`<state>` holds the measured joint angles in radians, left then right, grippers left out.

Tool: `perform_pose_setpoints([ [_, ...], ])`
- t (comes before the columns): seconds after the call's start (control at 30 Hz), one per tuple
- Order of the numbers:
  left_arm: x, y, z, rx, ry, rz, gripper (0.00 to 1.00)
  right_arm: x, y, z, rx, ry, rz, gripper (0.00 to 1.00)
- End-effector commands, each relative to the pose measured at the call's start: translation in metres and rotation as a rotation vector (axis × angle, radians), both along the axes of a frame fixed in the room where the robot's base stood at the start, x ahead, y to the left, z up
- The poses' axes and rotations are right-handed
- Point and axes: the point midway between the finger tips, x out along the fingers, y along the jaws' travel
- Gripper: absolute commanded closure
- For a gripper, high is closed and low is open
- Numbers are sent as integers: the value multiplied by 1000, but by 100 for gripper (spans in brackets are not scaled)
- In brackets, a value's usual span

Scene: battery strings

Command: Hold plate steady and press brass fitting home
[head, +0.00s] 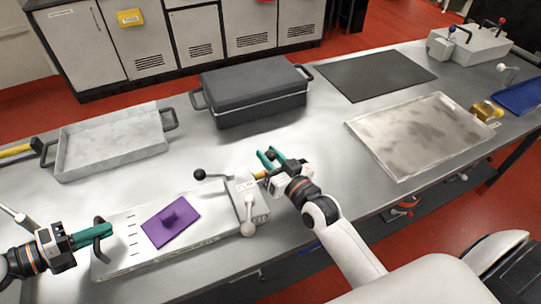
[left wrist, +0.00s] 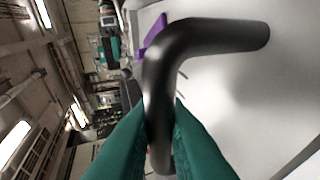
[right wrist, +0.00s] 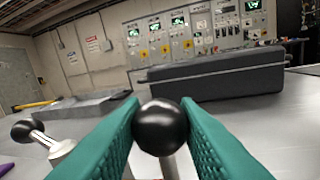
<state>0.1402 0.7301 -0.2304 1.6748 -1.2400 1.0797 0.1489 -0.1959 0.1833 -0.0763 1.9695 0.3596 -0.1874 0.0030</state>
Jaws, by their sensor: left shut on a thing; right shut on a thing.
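The pale flat plate (head: 115,262) lies on the bench, with a dark bent handle (head: 103,231) at its left end. My left gripper (head: 92,236) is shut on this handle; the left wrist view shows the handle (left wrist: 165,95) between the teal fingers. A block (head: 243,190) with levers sits at the plate's right end. A brass-coloured piece (head: 260,175) shows at the block's right side, partly hidden by my right gripper (head: 270,157). In the right wrist view that gripper is shut on a black ball knob (right wrist: 161,127) on a pale stem.
A purple piece (head: 185,228) with a raised knob lies on the plate. A black-knobbed lever (head: 199,174) sticks out left from the block; a grey-knobbed one (head: 248,228) stands in front. Behind are a grey tray (head: 110,130) and a dark lidded case (head: 252,90).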

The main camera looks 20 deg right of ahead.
Motion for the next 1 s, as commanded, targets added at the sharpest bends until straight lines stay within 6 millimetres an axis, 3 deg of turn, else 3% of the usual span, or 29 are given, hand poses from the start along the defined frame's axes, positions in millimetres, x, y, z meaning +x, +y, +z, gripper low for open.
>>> perform_pose_setpoints([
  [0.03,-5,-1,-11,12,19,-8,100,0,6,-2,4,0,2,100],
  [0.2,-5,-1,-11,11,19,-8,100,0,30,-1,6,0,3,100],
  [0.47,-5,-1,-11,11,19,-8,100,0,32,-1,1,1,5,100],
  [0.5,-5,-1,-11,11,19,-8,100,0,32,-1,2,0,5,69],
  [0.6,-5,-1,-11,11,19,-8,100,0,32,-1,2,1,4,52],
  [1.0,-5,-1,-11,12,19,-8,100,-8,29,-2,1,3,3,51],
])
